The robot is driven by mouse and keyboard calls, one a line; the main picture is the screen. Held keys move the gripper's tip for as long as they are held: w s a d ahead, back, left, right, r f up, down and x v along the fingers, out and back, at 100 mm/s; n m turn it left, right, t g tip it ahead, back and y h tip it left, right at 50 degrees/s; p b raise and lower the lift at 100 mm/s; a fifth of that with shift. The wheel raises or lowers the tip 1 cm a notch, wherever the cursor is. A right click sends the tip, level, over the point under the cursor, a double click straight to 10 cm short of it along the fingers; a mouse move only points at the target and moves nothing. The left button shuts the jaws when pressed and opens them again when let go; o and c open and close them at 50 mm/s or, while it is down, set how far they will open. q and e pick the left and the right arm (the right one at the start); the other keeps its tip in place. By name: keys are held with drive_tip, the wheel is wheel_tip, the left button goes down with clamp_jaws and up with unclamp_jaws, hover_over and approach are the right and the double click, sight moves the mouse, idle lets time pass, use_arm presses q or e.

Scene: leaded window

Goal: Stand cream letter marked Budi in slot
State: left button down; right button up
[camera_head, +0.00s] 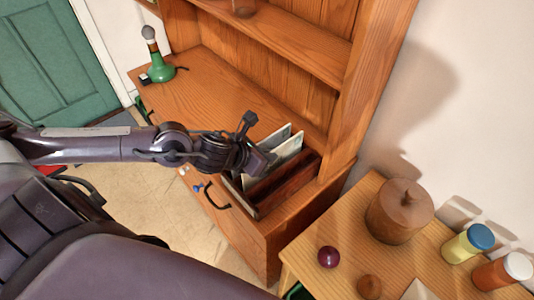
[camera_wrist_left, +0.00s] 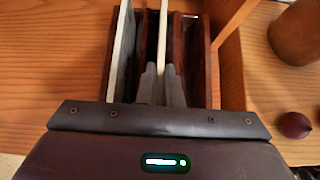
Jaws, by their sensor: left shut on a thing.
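A dark wooden letter rack (camera_head: 287,184) stands at the right end of the dresser top. In the left wrist view its slots (camera_wrist_left: 190,50) run away from me. My left gripper (camera_head: 262,163) is over the rack and shut on a cream letter (camera_head: 288,151). In the left wrist view the fingers (camera_wrist_left: 162,85) pinch the letter, seen as a thin pale edge (camera_wrist_left: 163,45). It is upright between dividers, in a middle slot as seen from above. Whether its bottom touches the rack floor is hidden. Its writing cannot be read. My right gripper is not in view.
Another pale letter (camera_wrist_left: 122,55) stands in the rack's left slot. A green lamp (camera_head: 157,66) is at the dresser's far end. A side table (camera_head: 320,281) holds a round wooden pot (camera_head: 399,211), a dark red ball (camera_head: 329,257) and jars. The dresser's middle is clear.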

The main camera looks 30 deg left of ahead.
use_arm(q)
drive_tip(key=c, duration=1.5)
unclamp_jaws()
drive_tip(key=shift+s, duration=0.1)
drive_tip(key=shift+s+a+r, duration=0.3)
drive_tip(key=shift+s+r, duration=0.1)
drive_tip(key=shift+r, duration=0.05)
drive_tip(key=shift+v, duration=3.2)
drive_tip(key=shift+d, duration=0.15)
